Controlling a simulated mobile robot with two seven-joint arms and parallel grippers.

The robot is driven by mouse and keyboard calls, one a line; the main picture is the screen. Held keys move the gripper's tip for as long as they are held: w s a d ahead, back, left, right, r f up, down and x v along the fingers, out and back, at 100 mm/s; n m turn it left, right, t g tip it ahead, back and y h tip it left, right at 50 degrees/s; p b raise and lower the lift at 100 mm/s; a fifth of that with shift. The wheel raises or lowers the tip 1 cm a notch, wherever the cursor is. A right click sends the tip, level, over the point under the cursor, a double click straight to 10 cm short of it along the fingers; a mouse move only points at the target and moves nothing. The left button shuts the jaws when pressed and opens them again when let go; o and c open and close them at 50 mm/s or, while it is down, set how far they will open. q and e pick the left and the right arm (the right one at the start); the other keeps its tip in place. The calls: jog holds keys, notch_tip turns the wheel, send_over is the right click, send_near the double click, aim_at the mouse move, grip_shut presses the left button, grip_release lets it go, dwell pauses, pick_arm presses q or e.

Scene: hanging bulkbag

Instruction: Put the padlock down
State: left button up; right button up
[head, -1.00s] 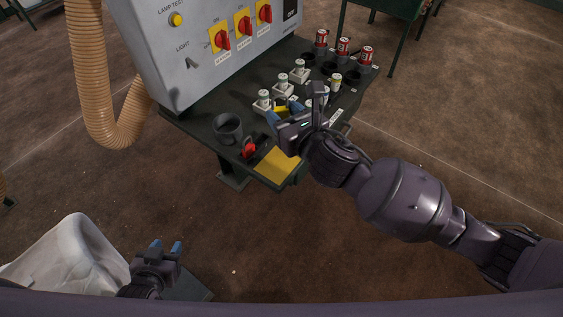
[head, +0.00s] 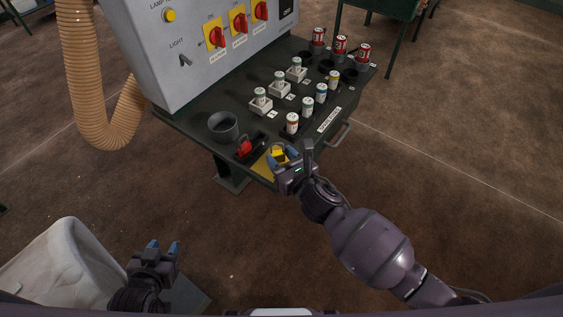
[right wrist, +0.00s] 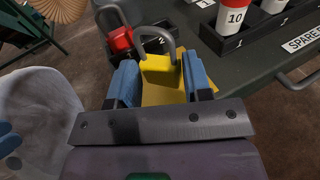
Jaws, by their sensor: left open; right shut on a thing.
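A yellow padlock (head: 278,153) with a grey shackle is between the blue fingertips of my right gripper (head: 283,162). In the right wrist view the padlock (right wrist: 162,76) has its shackle up, and my right gripper (right wrist: 162,80) is shut on it. It is over the yellow pad (head: 261,169) at the table's front corner. I cannot tell whether it touches the pad. My left gripper (head: 162,247) is open and empty, low at the left, away from the table.
A red padlock (head: 244,149) sits in a dark holder left of the yellow pad, near a dark cup (head: 223,126). Several small bottles and white holders stand behind on the table (head: 190,115). A grey control box (head: 190,55) rises at the back. A white bag (head: 62,262) is lower left.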

jog(key=shift+f, duration=0.7)
jog(key=shift+f, duration=0.1)
jog(key=o, duration=0.9)
jog(key=shift+o, duration=0.2)
jog(key=shift+r, duration=0.2)
jog(key=v, duration=1.2)
jog(key=shift+f, duration=0.15)
